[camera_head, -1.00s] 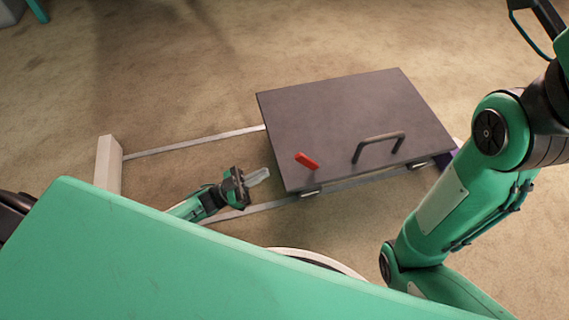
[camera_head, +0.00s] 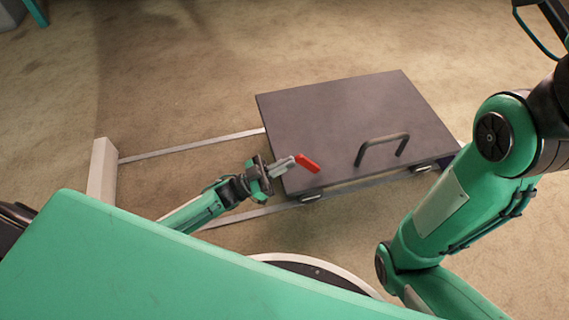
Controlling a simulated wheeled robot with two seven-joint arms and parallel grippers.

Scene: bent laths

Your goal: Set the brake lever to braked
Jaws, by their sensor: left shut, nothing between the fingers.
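The red brake lever (camera_head: 308,163) sits on the top of a dark grey cart (camera_head: 350,115), near its front left corner. It lies slanted, from upper left to lower right. My left gripper (camera_head: 290,162) is shut and empty. Its fingertips are right at the lever's upper left end, over the cart's left edge; I cannot tell whether they touch it. My right arm (camera_head: 440,205) stands at the right of the view, and its gripper is out of the picture.
The cart has a black arched handle (camera_head: 382,147) on top and stands on two pale rails (camera_head: 195,146). A whitish end block (camera_head: 102,172) closes the rails at the left. Carpet around the cart is clear.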

